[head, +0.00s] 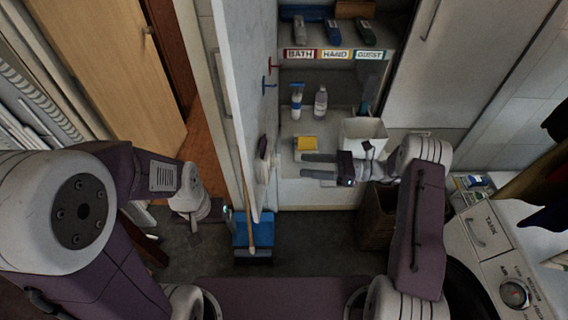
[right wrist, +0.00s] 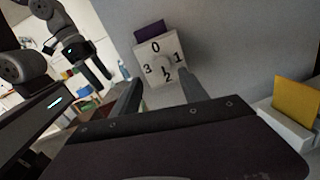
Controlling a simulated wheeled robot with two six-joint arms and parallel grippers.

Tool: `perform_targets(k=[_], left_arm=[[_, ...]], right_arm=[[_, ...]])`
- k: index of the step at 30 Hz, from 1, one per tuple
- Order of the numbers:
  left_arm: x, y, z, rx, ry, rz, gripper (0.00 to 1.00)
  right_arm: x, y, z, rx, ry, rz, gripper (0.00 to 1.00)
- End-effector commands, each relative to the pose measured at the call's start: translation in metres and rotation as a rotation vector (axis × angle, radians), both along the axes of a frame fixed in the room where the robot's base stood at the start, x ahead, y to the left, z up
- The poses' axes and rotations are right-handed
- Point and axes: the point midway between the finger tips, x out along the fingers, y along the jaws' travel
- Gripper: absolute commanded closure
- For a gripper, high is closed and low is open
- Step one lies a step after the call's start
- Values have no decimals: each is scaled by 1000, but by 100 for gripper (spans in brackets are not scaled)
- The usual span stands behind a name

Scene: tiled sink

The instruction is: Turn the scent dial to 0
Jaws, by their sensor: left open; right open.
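The scent dial (right wrist: 161,62) is a white plate with the numerals 0, 1, 2 and 3 around a pale central knob, under a purple block. In the right wrist view it sits slightly tilted on a grey wall, with 0 at the top. I cannot tell clearly where the knob points. My right gripper (right wrist: 160,80) is open, its fingers either side of the dial's lower part in the picture; contact is not visible. It also shows in the head view (head: 304,166), pointing left towards the partition. My left gripper (right wrist: 96,76) is open and empty, away from the dial.
A yellow sponge (head: 306,143) and a white bin (head: 362,134) are by my right gripper. Bottles (head: 320,101) stand on the shelf behind. The partition wall (head: 245,80) stands between my arms. A blue dustpan (head: 262,234) is on the floor; a washing machine (head: 490,235) is at right.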

Motion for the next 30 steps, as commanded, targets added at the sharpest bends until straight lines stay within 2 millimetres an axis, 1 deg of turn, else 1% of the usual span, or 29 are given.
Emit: perform_targets(k=[1,6,10,12,15,21,22,23,24,26,27,30], left_arm=[[0,0,8,0,0,0,16],[0,0,23,0,-1,0,16],[0,0,30,0,0,0,16],[0,0,31,0,0,0,16],[0,0,32,0,0,0,16],[0,0,31,0,0,0,16],[0,0,31,0,0,0,16],[0,0,31,0,0,0,16],[0,0,31,0,0,0,16],[0,0,31,0,0,0,16],[0,0,31,0,0,0,16],[0,0,31,0,0,0,16]], right_arm=[[0,11,4,-1,3,5,48],[4,48,5,-1,3,6,48],[6,68,3,-2,1,5,48],[7,74,3,-2,0,3,48],[8,79,1,-2,0,3,48],[8,79,0,-2,-1,2,48],[8,79,0,-2,-1,2,54],[8,79,0,-2,-1,2,62],[8,79,0,-2,0,2,73],[8,79,0,-2,-1,2,90],[8,79,1,-2,-1,2,100],[8,79,1,-2,-1,2,100]])
